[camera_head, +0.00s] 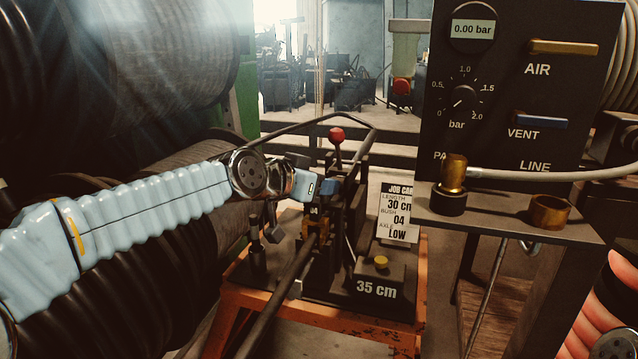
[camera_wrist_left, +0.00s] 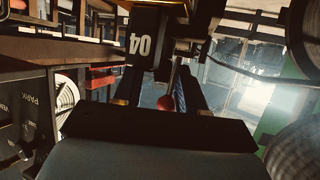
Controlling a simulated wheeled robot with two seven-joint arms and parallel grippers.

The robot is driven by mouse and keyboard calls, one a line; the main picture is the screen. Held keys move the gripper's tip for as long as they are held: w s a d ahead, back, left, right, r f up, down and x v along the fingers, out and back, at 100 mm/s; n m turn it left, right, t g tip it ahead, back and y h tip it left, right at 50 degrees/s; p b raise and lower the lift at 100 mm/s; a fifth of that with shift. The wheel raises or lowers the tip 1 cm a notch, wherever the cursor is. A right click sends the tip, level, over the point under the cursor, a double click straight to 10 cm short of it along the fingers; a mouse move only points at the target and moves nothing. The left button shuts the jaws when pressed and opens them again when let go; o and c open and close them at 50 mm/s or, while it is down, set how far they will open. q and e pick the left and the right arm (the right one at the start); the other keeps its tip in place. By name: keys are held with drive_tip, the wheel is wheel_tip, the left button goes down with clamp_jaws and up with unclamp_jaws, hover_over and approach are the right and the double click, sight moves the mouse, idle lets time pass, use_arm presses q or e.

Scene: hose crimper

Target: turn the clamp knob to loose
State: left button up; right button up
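The hose crimper (camera_head: 340,225) stands on an orange bench, with a red ball-topped lever (camera_head: 337,135). No part is labelled as the clamp knob. A dark knob-like part (camera_head: 272,234) sits at the crimper's left side, and a small yellow knob (camera_head: 381,262) sits on the 35 cm block. My left gripper (camera_head: 325,188) is at the upper part of the crimper, beside the block marked 04. In the left wrist view its dark fingers (camera_wrist_left: 160,88) stand apart, with the 04 block (camera_wrist_left: 146,45) and red ball (camera_wrist_left: 167,102) beyond. Whether they touch anything is unclear.
A black panel (camera_head: 450,130) with gauge, dial, AIR and VENT levers stands at right, brass fittings (camera_head: 548,211) on its shelf. A job card (camera_head: 398,212) stands behind the 35 cm block. A dark hose (camera_head: 285,290) runs from the crimper toward me. Large hose reels fill the left.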

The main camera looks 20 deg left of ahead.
use_arm(q)
drive_tip(key=b+v, duration=0.2)
drive_tip(key=v, duration=1.1)
drive_tip(key=shift+s+a+r, duration=0.2)
drive_tip(key=shift+s, duration=0.1)
use_arm(e)
drive_tip(key=shift+w+d+f, duration=0.1)
drive_tip(key=shift+d+f, duration=0.1)
drive_tip(key=shift+f, duration=0.35)
drive_tip(key=shift+w+d+f, duration=0.1)
drive_tip(key=shift+d+f, duration=0.05)
drive_tip(key=shift+f, duration=0.4)
